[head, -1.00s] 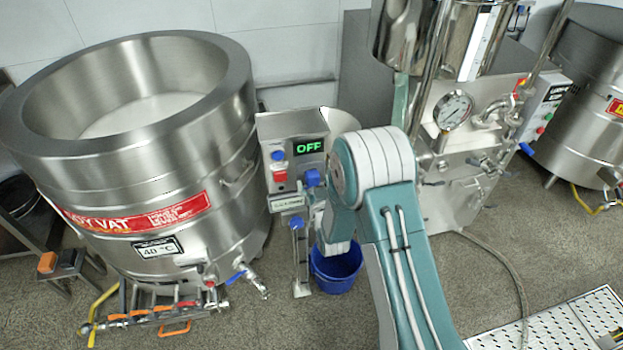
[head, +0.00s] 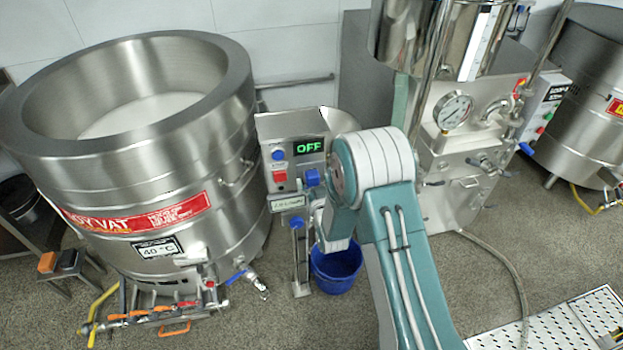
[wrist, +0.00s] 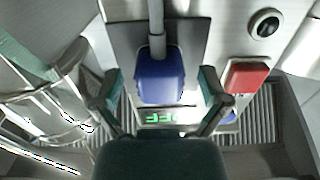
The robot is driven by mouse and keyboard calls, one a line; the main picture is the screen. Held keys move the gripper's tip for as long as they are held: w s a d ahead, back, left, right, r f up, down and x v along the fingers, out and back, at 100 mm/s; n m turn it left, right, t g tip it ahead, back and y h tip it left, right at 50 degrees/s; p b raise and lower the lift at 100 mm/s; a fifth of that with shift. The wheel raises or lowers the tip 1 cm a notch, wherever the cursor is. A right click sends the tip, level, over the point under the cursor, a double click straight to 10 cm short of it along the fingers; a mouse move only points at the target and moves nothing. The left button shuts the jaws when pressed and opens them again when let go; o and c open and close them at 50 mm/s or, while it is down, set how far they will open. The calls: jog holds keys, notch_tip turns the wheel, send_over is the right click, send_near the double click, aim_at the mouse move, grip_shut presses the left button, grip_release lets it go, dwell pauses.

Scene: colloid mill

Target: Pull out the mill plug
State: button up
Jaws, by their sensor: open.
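The mill's control panel (head: 290,188) is a metal box with a green display (head: 308,147) reading OFF. The blue mill plug (head: 312,178) sits on the panel below the display. In the wrist view the plug (wrist: 160,82) is seen close up, with a grey cable running from it, and it is seated in the panel. My gripper (wrist: 160,90) is open, with one finger on each side of the plug and visible gaps between. In the head view my own arm hides the gripper.
A red switch (head: 280,178) and a blue knob (head: 278,155) are beside the plug. A large steel vat (head: 130,180) stands at left. A blue bucket (head: 335,270) is on the floor below. A steel machine with a gauge (head: 453,110) stands at right.

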aim_at(314, 183)
grip_shut()
jog(key=shift+v, duration=3)
jog(key=shift+r, duration=0.1)
